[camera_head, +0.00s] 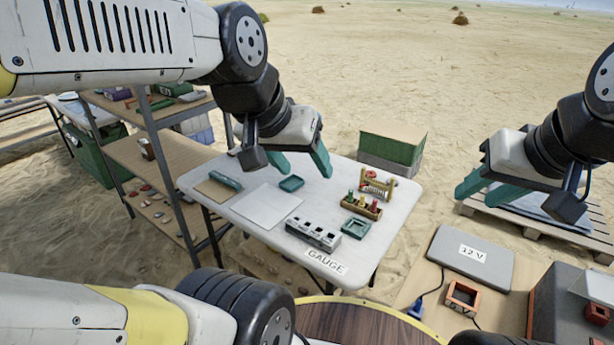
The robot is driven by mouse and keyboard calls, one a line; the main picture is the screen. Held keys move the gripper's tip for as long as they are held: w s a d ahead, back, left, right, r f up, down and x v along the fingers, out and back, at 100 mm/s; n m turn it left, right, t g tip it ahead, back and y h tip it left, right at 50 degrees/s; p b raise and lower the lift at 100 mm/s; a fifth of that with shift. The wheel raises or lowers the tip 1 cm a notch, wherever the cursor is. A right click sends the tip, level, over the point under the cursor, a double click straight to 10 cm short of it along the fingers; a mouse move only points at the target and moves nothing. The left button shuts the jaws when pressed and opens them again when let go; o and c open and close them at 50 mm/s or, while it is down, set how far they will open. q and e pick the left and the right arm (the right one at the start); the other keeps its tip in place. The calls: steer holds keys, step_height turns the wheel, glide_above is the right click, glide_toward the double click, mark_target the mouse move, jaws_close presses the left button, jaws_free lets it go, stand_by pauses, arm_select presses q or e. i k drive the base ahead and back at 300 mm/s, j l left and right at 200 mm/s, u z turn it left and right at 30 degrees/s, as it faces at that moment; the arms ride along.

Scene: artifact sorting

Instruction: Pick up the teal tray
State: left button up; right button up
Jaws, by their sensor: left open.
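A small shallow teal tray (291,184) lies flat on the white table, near its far edge. My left gripper (303,173) reaches in from the upper left. Its two teal fingers are apart, with nothing visible between them. In the picture they overlap the area just above the tray; their height over it is hard to judge. A second teal item, a square frame-like piece (355,229), lies nearer the table's right side. My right gripper (480,195) is off to the right, away from the table, with its teal fingers apart and empty.
The white table (240,207) also holds a pale flat sheet (266,206), a dark teal long item (225,180), a grey block with square openings (313,234), a wooden rack (376,187) and a holder with coloured pegs (362,206). Shelves (130,150) stand close on the left.

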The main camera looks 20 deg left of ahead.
mark_target(292, 183)
steer(key=i+j+u, duration=0.15)
steer(key=i+j, duration=0.15)
steer(key=j, duration=0.25)
steer(key=i+j+u, duration=0.15)
steer(key=i+j, duration=0.15)
steer(key=j, duration=0.25)
steer(key=i+j+u, duration=0.15)
steer(key=i+j, duration=0.2)
steer(key=j, duration=0.15)
